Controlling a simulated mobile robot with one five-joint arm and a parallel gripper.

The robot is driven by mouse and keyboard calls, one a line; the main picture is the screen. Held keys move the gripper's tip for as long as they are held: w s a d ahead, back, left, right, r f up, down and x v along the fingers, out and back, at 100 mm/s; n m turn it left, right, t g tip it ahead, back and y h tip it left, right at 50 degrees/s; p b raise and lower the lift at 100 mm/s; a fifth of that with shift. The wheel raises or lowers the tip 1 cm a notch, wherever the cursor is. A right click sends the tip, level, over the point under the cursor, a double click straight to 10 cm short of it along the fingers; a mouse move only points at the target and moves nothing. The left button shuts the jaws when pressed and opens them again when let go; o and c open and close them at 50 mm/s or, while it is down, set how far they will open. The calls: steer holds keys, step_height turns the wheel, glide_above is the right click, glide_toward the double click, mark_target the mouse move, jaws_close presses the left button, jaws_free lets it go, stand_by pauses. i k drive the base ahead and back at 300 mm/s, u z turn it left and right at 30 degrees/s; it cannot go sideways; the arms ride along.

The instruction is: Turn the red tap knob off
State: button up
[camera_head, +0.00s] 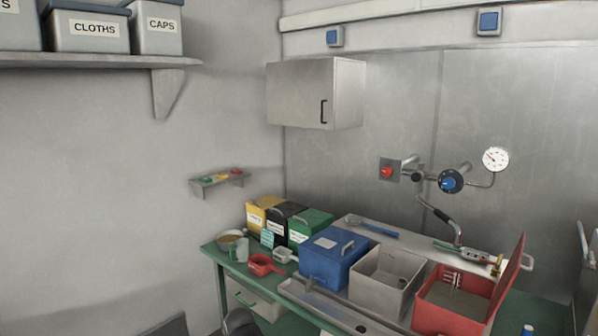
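The red tap knob (387,172) sits on a square grey plate on the metal wall panel, left of the pipework. Its exact turn angle is too small to tell. A blue knob (449,183) on a round dark dial is to its right, on the same pipework. A dark-gripped spout (437,212) hangs down from the pipes toward the counter. No water shows clearly at its end. My gripper is not in view.
A round gauge (495,159) is right of the knobs. Below are a blue box (333,262), an open grey bin (382,284) and a red box (452,315) with its lid raised. A wall cabinet (300,94) hangs upper left. Air before the knobs looks clear.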

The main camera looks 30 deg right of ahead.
mark_target(387, 171)
steer(key=u, duration=0.05)
steer(key=i, duration=1)
steer(key=u, duration=0.05)
